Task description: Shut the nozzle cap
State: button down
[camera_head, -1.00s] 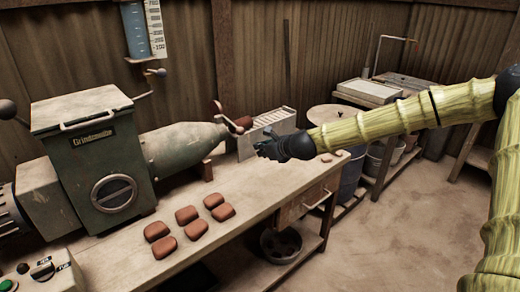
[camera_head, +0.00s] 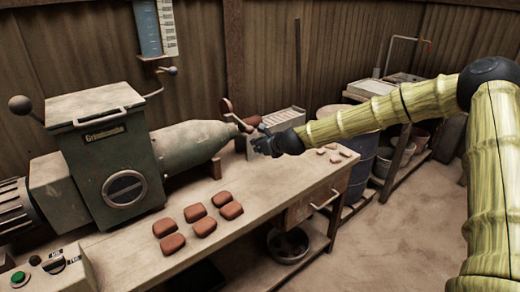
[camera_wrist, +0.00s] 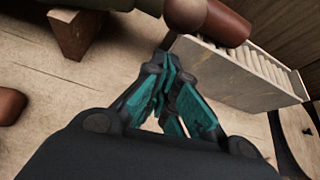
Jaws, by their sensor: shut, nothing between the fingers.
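The nozzle cap (camera_head: 228,106) is a reddish-brown piece on an arm at the end of the grey-green nozzle (camera_head: 195,145). It stands tilted up, swung away from the mouth. A reddish-brown cylinder (camera_head: 250,121) shows just right of the nozzle end; it also appears at the top of the wrist view (camera_wrist: 222,22). I cannot tell whether it joins the cap. My gripper (camera_head: 260,142) is shut and empty, just right of the nozzle end and below the cap arm. In the wrist view its teal fingers (camera_wrist: 168,75) point towards the cylinder; contact is unclear.
A pale slatted rack (camera_head: 284,119) stands behind my gripper. A wooden support (camera_wrist: 76,32) stands under the nozzle. Several reddish tiles (camera_head: 203,226) lie on the bench front, and small pieces (camera_head: 335,153) lie at its right end. The bench (camera_head: 262,193) between them is clear.

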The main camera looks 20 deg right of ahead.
jog(key=shift+w+a+r, duration=0.1)
jog(key=shift+a+r, duration=0.1)
jog(key=shift+r, duration=0.8)
jog(key=shift+r+p, duration=0.25)
jog(key=shift+p, duration=0.35)
jog(key=shift+r+g+p, duration=0.1)
jog(key=shift+g+p, duration=0.2)
jog(key=shift+p, duration=0.4)
